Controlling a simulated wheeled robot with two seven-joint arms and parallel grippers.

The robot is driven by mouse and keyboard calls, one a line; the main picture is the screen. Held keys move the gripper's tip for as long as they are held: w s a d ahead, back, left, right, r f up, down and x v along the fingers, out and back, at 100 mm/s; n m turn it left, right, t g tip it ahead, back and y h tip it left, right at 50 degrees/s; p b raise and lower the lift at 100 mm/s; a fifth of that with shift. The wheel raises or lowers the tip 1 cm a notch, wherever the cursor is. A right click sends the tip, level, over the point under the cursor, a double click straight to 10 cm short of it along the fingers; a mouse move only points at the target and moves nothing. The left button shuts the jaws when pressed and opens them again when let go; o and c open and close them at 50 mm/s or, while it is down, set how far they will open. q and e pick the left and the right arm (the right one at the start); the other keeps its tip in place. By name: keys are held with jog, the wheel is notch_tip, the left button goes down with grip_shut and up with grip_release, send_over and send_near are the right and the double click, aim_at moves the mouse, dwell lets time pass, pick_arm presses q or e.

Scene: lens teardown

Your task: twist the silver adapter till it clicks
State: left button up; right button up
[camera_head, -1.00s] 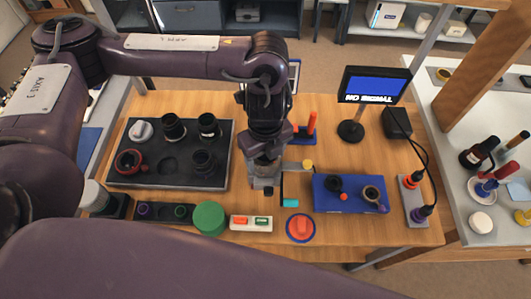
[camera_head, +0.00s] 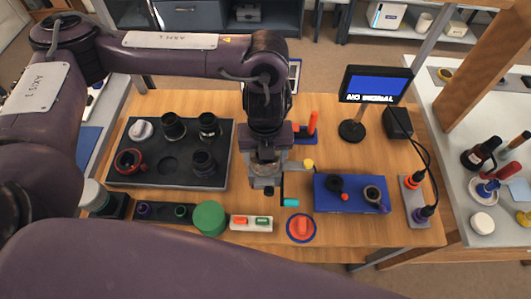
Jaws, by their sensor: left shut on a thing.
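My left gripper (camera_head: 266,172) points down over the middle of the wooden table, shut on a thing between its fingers. That thing is mostly hidden by the gripper and wrist; a silver-grey part shows at the fingers, and I take it to be the silver adapter. I cannot tell how it sits on whatever is below it. A small black knob (camera_head: 269,190) shows just in front of the gripper. My right gripper is not in view.
A dark tray (camera_head: 128,178) with several black lens parts lies left. A blue mat (camera_head: 330,205) with small parts lies right. A green round lid (camera_head: 209,217), a white holder (camera_head: 251,231) and an orange knob (camera_head: 301,228) line the front. A monitor (camera_head: 374,84) stands behind right.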

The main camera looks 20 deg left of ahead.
pick_arm(q)
jog(key=shift+m, duration=1.3)
jog(key=shift+m, duration=0.6)
jog(key=shift+c, duration=1.4)
jog(key=o, duration=1.4)
jog(key=shift+r, duration=3.9)
